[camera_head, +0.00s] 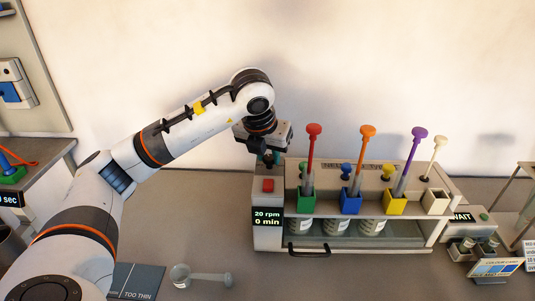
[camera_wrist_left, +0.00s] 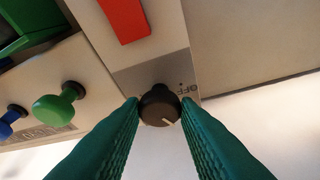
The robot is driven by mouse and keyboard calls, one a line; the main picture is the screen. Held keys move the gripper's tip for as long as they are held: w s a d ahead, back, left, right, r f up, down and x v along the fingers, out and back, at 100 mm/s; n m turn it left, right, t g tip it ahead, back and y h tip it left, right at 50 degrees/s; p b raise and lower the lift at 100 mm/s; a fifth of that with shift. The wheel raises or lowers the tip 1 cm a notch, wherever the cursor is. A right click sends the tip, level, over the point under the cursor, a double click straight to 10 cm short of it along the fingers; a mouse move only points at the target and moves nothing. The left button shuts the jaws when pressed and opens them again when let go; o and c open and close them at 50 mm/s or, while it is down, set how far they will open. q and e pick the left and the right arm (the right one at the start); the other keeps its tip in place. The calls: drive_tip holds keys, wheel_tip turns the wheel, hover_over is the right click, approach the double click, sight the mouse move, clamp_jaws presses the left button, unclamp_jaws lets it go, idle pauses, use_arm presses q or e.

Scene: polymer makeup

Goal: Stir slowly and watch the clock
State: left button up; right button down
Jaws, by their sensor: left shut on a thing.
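The stirring machine (camera_head: 267,238) stands at the middle right of the bench in the head view. Its display (camera_head: 266,217) reads "20 rpm" and "0 min". A red button (camera_head: 267,185) is above the display. My left gripper (camera_head: 267,158) is over the machine's back left corner. In the left wrist view its green fingers are shut on a dark round knob (camera_wrist_left: 158,108) with a pale pointer line, beside "OFF" lettering. Rods with red (camera_head: 314,130), orange (camera_head: 368,131), purple (camera_head: 419,133) and cream (camera_head: 440,142) tops stand in the machine. My right gripper is not in view.
Labelled jars (camera_head: 337,226) stand inside the machine behind a black front handle (camera_head: 308,251). A "WAIT" unit (camera_head: 461,217) stands on the right. A dark "TOO THIN" card (camera_head: 139,279) and a clear scoop (camera_head: 200,278) lie in front. A partly hidden display (camera_head: 10,199) shows "sec" at left.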

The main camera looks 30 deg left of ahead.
use_arm(q)
drive_tip(key=shift+n, duration=0.5)
drive_tip(key=o, duration=1)
drive_tip(key=shift+c, duration=0.2)
drive_tip(key=p+v, duration=0.1)
drive_tip(key=v, duration=1.1)
drive_tip(key=shift+d, duration=0.2)
